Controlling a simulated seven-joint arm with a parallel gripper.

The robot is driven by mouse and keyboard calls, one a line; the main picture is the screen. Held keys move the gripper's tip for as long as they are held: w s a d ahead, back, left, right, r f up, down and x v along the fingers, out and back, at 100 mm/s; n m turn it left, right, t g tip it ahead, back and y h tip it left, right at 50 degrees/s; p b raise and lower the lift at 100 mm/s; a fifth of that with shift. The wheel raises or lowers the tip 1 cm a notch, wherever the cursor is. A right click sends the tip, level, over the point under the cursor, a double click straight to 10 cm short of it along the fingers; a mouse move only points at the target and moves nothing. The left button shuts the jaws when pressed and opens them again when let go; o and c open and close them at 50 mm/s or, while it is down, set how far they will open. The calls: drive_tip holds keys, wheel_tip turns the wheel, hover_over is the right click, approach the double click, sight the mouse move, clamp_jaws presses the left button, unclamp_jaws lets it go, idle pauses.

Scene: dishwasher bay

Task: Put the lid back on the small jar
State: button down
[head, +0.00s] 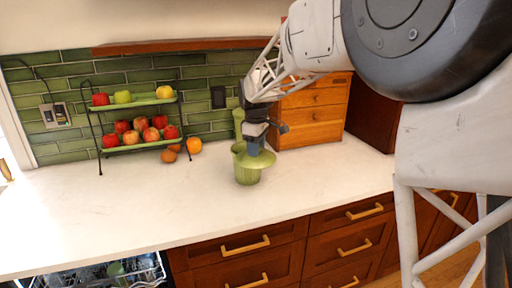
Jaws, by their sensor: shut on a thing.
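The small green jar (246,176) stands upright on the white counter, near the middle of the head view. My gripper (254,148) points down just above it and is shut on the green lid (263,160). The lid is a wide, shallow disc. In the picture it overlaps the jar's upper right part, and the jar's rim shows to its left. I cannot tell whether the lid touches the jar. The fingertips and the lid's knob are too small to make out.
A taller green container (239,118) stands behind the jar, partly hidden by my gripper. A wooden drawer box (312,115) is behind to the right. A two-tier fruit rack (138,146) and loose fruit (194,146) stand left. The counter (110,208) is clear at front left; an open dishwasher rack (115,275) lies below.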

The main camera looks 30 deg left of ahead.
drive_tip(key=shift+w+a, duration=0.1)
drive_tip(key=w+a+r, duration=0.3)
drive_tip(key=w+a, duration=0.6)
drive_tip(key=w, duration=0.3)
drive_tip(key=shift+w+a+r, duration=0.25)
drive_tip(key=shift+w+a, duration=0.05)
drive_tip(key=shift+a, duration=0.05)
drive_tip(key=shift+f, duration=0.15)
idle(0.4)
wheel_tip(320, 180, down, 6)
idle(0.9)
drive_tip(key=shift+f, duration=0.2)
idle(2.4)
idle(0.3)
drive_tip(key=shift+c, duration=0.4)
unclamp_jaws()
